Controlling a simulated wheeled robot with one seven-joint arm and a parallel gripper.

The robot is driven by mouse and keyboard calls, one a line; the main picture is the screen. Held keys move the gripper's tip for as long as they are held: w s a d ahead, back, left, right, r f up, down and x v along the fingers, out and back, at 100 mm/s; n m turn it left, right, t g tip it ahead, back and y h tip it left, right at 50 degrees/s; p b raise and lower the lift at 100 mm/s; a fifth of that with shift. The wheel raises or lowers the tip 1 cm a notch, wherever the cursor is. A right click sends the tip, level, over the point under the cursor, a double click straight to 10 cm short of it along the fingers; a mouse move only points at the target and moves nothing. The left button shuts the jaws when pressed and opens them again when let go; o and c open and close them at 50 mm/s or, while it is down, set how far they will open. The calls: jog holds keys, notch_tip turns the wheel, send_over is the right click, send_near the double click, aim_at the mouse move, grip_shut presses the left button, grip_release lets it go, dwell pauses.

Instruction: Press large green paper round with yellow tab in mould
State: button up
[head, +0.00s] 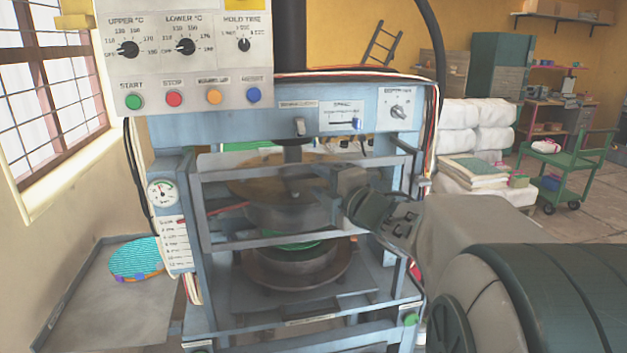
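The press (250,125) stands in front of me, its barred front frame (215,175) across the mould space. The upper mould (285,215) hangs above the dish-shaped lower mould (292,275). A green round edge (292,243) shows between them, partly hidden by the upper mould and a bar; I see no yellow tab on it. My gripper (312,184) reaches in from the right at the height of the upper mould, close to the frame. Its fingers are blurred against the metal, so I cannot tell if they are open or touching anything.
A teal striped round (136,258) with orange and purple tabs lies on the grey side table (110,312) at left. The control panel (185,50) has dials and coloured buttons. White bundles (470,125) and a green cart (570,155) stand behind at right.

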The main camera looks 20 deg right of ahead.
jog(key=v, duration=1.1)
jog(key=shift+b, duration=0.45)
jog(key=d+f+m+g+h, duration=0.45)
jog(key=f+m+h, duration=0.5)
jog(key=m, duration=0.65)
jog(key=s+a+f+m+g+y, duration=0.3)
jog(key=s+a+f+m+g, duration=0.3)
jog(key=s, duration=0.9)
jog(key=a+f+g, duration=0.3)
jog(key=a+f, duration=0.2)
jog(key=shift+a+f+g, duration=0.2)
jog(key=shift+a+g, duration=0.15)
jog(key=shift+a, duration=0.05)
